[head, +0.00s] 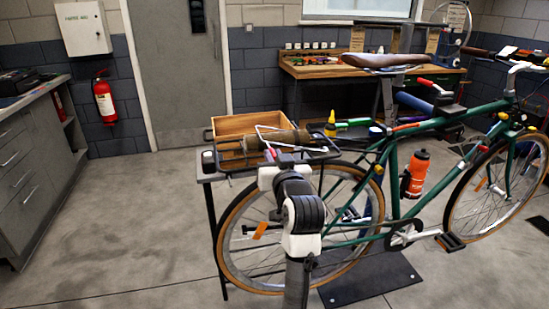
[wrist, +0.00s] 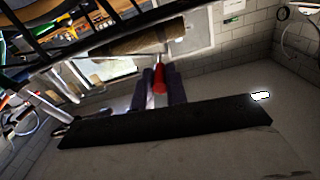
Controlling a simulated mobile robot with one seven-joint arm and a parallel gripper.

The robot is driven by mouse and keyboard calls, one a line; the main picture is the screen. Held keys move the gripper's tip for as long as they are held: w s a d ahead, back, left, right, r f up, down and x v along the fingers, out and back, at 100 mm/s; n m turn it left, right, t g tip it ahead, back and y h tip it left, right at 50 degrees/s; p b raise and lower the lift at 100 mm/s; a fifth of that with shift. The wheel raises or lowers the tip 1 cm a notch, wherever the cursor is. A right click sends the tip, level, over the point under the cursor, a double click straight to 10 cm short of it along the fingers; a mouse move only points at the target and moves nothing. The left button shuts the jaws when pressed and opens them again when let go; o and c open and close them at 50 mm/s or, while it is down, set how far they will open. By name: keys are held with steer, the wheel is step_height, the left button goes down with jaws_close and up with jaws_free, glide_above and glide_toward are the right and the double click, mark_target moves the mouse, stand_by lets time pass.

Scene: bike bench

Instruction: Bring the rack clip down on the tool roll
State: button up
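The tool roll (head: 278,141) is a brown roll lying across the rear rack of the green bike. It also shows at the top of the wrist view (wrist: 138,38). The rack clip (head: 258,127) is a pale wire loop at the roll; I cannot tell whether it touches it. Its red grip (wrist: 160,78) sits between the two fingers of my gripper (wrist: 163,84) in the wrist view. The fingers are close together and look shut on that grip. In the head view my gripper is at the near side of the rack, partly hidden by my arm.
A wooden box (head: 232,124) stands on a small side table (head: 206,177) behind the rack. The bike saddle (head: 384,60) rises to the right. Open floor (head: 120,220) lies to the left.

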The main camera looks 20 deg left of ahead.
jaws_close()
steer(key=shift+m, duration=0.7)
steer(key=r+p, duration=0.1)
steer(key=d+r+p, duration=0.1)
steer(key=w+r+p, duration=0.1)
steer(key=r, duration=0.1)
steer(key=shift+d+r, duration=0.1)
steer(key=shift+d, duration=0.15)
steer(key=o, duration=0.7)
jaws_free()
steer(key=b+v, duration=0.3)
steer(key=v, duration=1)
steer(key=shift+s+d, duration=0.25)
steer(key=shift+s, duration=0.1)
